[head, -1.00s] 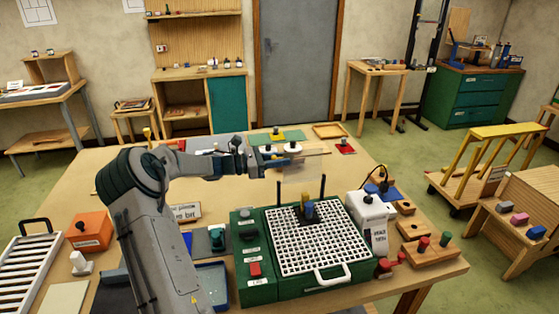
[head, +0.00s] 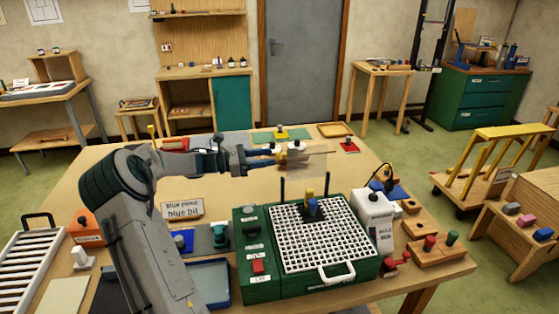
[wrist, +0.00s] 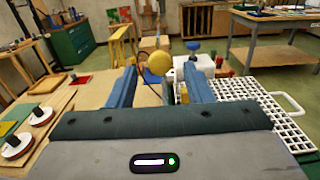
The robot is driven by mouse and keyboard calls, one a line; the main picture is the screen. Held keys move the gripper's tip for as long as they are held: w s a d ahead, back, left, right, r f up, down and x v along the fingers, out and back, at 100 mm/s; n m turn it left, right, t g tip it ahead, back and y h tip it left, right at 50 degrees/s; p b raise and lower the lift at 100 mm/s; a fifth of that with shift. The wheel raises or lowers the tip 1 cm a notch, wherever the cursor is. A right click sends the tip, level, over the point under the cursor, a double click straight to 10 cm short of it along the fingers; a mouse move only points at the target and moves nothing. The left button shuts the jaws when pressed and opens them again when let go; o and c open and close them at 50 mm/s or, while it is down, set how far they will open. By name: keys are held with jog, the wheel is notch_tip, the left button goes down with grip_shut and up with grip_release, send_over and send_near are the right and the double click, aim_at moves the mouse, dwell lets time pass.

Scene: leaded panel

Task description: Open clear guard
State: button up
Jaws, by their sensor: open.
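The clear guard (head: 306,166) is a faint see-through panel standing above the far side of the white grid (head: 318,240), near two dark upright posts. My gripper (head: 284,151) is at the panel's left in the head view; I cannot tell whether it touches. In the wrist view my blue fingers (wrist: 160,70) are spread apart. A round yellow knob (wrist: 159,63) shows between them, and nothing is clearly clamped. The panel's edges are hard to make out in the wrist view.
White discs with dark knobs (wrist: 42,115) lie left in the wrist view.

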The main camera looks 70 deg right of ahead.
jog(key=b+v, duration=0.1)
jog(key=v, duration=0.6)
jog(key=shift+w+a+b, duration=0.25)
jog(key=shift+w+b, duration=0.05)
jog(key=shift+b, duration=0.05)
jog(key=w+a+f+m+t+y, duration=0.15)
jog(key=a+t, duration=0.25)
jog(key=a, duration=0.6)
jog(key=w+a+m+t+y+b, duration=0.1)
jog(key=a+t+y, duration=0.1)
jog(key=a+t, duration=0.5)
jog(key=w+a+f+m+t+y, duration=0.1)
jog(key=a+m+t+y, duration=0.1)
jog(key=a, duration=1)
jog(key=s+a+m+t+y, duration=0.1)
jog(key=s+a+t+y, duration=0.1)
jog(key=a, duration=0.9)
jog(key=s+a+m+t+y, duration=0.1)
jog(key=s+a, duration=0.4)
jog(key=a, duration=0.7)
jog(key=t+y+b, duration=0.1)
jog(key=t, duration=0.1)
jog(key=shift+s+a+f+t, duration=0.15)
jog(key=shift+s+f+t, duration=0.1)
jog(key=shift+t, duration=0.15)
